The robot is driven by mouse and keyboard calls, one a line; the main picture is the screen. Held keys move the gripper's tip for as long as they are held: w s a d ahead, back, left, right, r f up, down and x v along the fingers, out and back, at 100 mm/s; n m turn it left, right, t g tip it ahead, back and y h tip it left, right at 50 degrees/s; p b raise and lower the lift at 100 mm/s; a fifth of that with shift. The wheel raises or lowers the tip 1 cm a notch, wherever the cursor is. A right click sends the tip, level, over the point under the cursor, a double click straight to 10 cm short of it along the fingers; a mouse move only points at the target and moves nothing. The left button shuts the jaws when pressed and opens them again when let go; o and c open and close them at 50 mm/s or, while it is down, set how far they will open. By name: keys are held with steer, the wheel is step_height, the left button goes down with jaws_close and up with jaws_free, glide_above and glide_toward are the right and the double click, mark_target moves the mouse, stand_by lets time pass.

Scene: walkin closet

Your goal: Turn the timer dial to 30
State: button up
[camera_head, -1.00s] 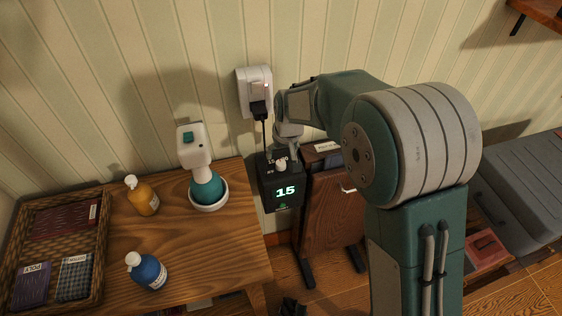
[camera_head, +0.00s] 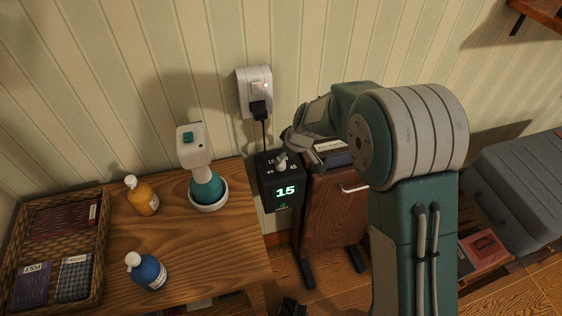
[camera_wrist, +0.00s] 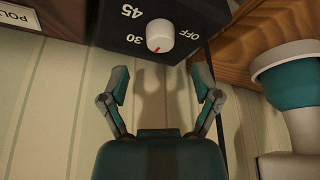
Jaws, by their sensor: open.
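The timer is a black box (camera_head: 280,185) at the right edge of the wooden table, its green display reading 15. Its pale dial (camera_head: 281,162) is on top; in the wrist view the white dial (camera_wrist: 160,36) has a red mark on its lower edge. The labels 30 (camera_wrist: 120,46), 45 and OFF show around it; no 15 label is visible there. My gripper (camera_head: 306,150) is just right of the dial in the head view. In the wrist view my gripper (camera_wrist: 161,84) is open and empty, its fingers apart and clear of the dial.
A power plug (camera_head: 258,108) sits in the wall socket above the timer. A white-and-teal steamer-like device (camera_head: 193,148) stands left of it. An orange bottle (camera_head: 142,195), a blue bottle (camera_head: 146,270) and a wicker tray (camera_head: 106,240) are farther left.

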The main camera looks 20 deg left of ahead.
mark_target(281, 165)
steer(key=x, duration=0.5)
steer(key=shift+a+f, duration=0.1)
steer(key=shift+f, duration=0.05)
jaws_close()
